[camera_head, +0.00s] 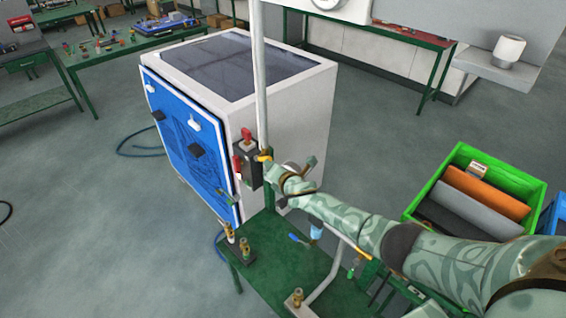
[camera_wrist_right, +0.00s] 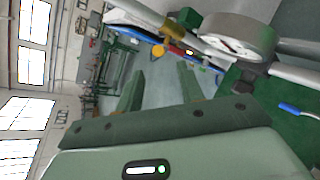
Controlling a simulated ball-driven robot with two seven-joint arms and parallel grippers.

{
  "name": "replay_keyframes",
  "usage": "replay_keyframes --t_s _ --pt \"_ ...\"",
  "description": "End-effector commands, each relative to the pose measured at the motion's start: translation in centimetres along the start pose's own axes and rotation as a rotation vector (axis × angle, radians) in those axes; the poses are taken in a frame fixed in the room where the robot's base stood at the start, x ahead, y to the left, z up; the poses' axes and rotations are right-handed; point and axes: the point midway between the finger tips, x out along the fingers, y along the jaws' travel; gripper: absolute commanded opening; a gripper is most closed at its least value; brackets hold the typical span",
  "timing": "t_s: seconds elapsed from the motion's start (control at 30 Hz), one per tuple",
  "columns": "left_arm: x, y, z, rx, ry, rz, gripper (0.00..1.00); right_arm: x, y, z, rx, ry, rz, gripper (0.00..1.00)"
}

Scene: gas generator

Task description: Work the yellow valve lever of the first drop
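A yellow valve lever (camera_head: 263,156) shows at the lower end of a vertical white pipe (camera_head: 259,80), beside the grey box with red switches. My right gripper (camera_head: 290,163) is right next to the lever, its fingers spread apart. The head view does not clearly show whether a finger touches the lever. In the right wrist view the two green fingers (camera_wrist_right: 158,88) stand apart with nothing held between them. Pipework (camera_wrist_right: 145,14) and a round grey-white part (camera_wrist_right: 238,36) lie just beyond them; I cannot pick out the lever surely there. My left gripper is not in view.
A white cabinet with a blue door (camera_head: 190,140) stands left of the pipe. A green table (camera_head: 285,270) with brass fittings (camera_head: 245,249) and a bent grey pipe (camera_head: 335,270) lies below my arm. A green crate (camera_head: 420,200) of rolls is at the right. Floor at left is mostly clear.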

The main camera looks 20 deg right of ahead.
Motion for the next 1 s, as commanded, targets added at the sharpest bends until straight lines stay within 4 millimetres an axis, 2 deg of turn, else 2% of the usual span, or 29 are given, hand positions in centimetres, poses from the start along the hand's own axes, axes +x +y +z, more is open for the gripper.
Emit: replay_keyframes --t_s 0.03,0.2,0.3,0.47,0.7,0.83,0.93,1.0 --pt "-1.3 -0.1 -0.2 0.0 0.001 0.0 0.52 -1.5 0.2 0.3 -0.001 0.003 -0.001 0.38" --pt "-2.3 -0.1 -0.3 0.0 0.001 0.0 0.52 -4.6 0.0 0.0 -0.001 0.002 0.0 0.38" --pt "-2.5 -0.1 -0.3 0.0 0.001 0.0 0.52 -5.7 -0.1 -0.1 0.0 0.002 0.0 0.38" --pt "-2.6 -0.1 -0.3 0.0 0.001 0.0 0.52 -6.5 -0.1 -0.1 0.0 0.001 -0.001 0.38" --pt "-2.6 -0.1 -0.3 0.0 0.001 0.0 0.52 -6.6 -0.1 -0.2 0.0 0.001 -0.001 0.38" --pt "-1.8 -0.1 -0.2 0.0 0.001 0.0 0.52 -6.4 -1.1 -1.1 0.0 0.008 -0.007 0.02" --pt "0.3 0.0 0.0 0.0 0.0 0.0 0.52 -6.2 -3.4 -4.0 0.008 0.029 -0.022 0.0" --pt "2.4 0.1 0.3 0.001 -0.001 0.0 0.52 -6.0 -5.6 -6.8 0.023 0.048 -0.037 0.0"
